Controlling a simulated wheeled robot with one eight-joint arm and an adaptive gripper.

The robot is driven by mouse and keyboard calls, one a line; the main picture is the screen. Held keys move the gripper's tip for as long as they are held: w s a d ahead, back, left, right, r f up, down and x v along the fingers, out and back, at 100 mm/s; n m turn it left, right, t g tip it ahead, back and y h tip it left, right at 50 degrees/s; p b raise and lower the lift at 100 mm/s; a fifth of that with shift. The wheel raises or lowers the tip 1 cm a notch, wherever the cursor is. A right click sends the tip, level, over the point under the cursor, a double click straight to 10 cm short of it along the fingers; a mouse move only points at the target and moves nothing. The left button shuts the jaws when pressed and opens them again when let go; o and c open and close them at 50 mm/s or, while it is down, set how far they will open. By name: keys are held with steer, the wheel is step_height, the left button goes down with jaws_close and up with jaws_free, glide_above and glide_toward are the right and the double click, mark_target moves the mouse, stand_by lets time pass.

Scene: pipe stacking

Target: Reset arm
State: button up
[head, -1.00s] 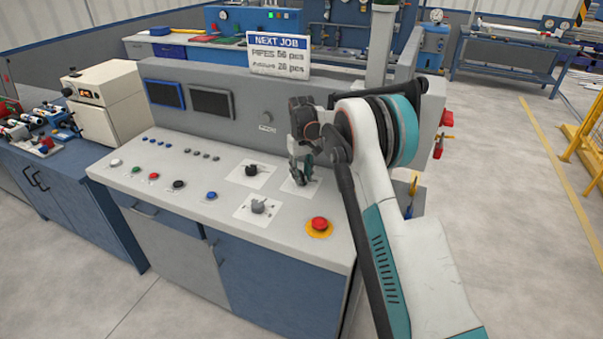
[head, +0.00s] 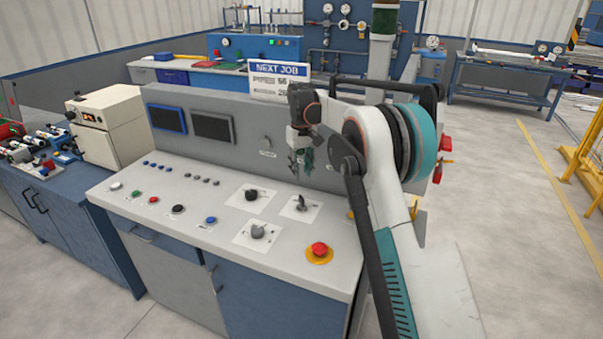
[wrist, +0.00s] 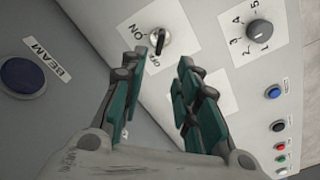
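My gripper (head: 301,162) hangs above the right part of the control console (head: 130,190). In the wrist view, my gripper (wrist: 168,80) shows its two green-padded fingers apart with nothing between them. The same switch, dark on a white plate, shows in the head view (head: 301,203) below the gripper. My white and teal arm reaches in from the right and hides part of the console's back panel.
A numbered grey dial (wrist: 260,32), a red emergency button (head: 319,250) on yellow and several small buttons sit on the console. A "NEXT JOB" sign (head: 277,80) stands behind the gripper. A blue BEAM button (wrist: 22,76) shows at left. Open floor lies right.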

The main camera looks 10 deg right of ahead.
steer(key=s+r+m+t+b, duration=0.1)
steer(key=s+r+t, duration=0.1)
steer(key=s+r, duration=0.75)
steer(key=s+r+t, duration=0.1)
steer(key=s+r, duration=0.5)
steer(key=s, duration=0.6)
steer(key=s+f+t, duration=0.2)
steer(key=s+f, duration=0.2)
steer(key=s, duration=0.9)
steer(key=s+f+m+t+b, duration=0.1)
steer(key=s+f, duration=0.4)
steer(key=s, duration=0.7)
steer(key=shift+s+t, duration=0.4)
steer(key=shift+t, duration=0.2)
steer(key=shift+o, duration=0.5)
